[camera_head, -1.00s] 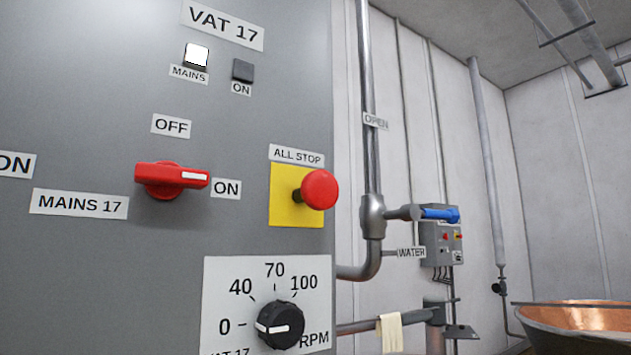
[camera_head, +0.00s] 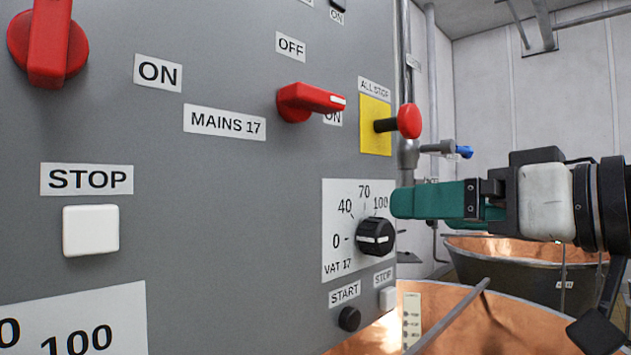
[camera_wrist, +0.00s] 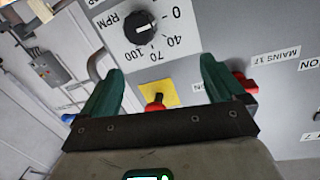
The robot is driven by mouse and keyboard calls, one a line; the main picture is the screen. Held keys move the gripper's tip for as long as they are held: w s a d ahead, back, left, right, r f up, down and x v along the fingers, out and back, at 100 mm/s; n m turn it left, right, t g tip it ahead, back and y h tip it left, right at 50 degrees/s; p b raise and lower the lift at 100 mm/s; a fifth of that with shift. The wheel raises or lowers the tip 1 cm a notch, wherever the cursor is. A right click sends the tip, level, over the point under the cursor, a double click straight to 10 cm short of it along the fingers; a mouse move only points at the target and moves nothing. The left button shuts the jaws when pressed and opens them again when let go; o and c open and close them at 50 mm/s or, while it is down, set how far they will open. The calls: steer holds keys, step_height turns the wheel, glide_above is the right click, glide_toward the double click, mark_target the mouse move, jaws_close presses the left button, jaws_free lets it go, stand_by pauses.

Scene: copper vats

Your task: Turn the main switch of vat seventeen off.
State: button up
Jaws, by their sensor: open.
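The main switch of vat seventeen (camera_head: 308,101) is a red rotary handle on the grey panel, above and right of the MAINS 17 label (camera_head: 225,122). Its white mark points right to ON; the OFF label (camera_head: 291,46) is above it. In the wrist view the red switch (camera_wrist: 243,83) is partly hidden behind the finger on the right. My gripper (camera_head: 440,203) has green fingers and is right of the panel, in front of the speed dial's right side. In the wrist view my gripper (camera_wrist: 163,85) is open and empty, its fingers apart, touching nothing visible.
The red ALL STOP button (camera_head: 409,121) stands out from its yellow plate, close above my fingers. The RPM dial (camera_head: 375,237) is below the switch. Another red switch (camera_head: 47,42) is at upper left. Copper vats (camera_head: 520,250) and a pipe with a blue-handled valve (camera_head: 463,152) are behind.

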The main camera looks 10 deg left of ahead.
mark_target(325, 92)
steer(key=s+a+r+n+g+y, duration=0.15)
steer(key=s+a+r+n, duration=0.25)
steer(key=s+r, duration=0.55)
steer(key=shift+y, duration=0.45)
steer(key=x, duration=0.4)
steer(key=r+p+x, duration=0.1)
steer(key=x, duration=0.3)
steer(key=w+p+x, duration=0.1)
steer(key=x, duration=0.2)
steer(key=shift+w+r, duration=0.2)
steer(key=shift+r, duration=0.2)
steer(key=shift+c, duration=0.4)
steer(key=c, duration=0.9)
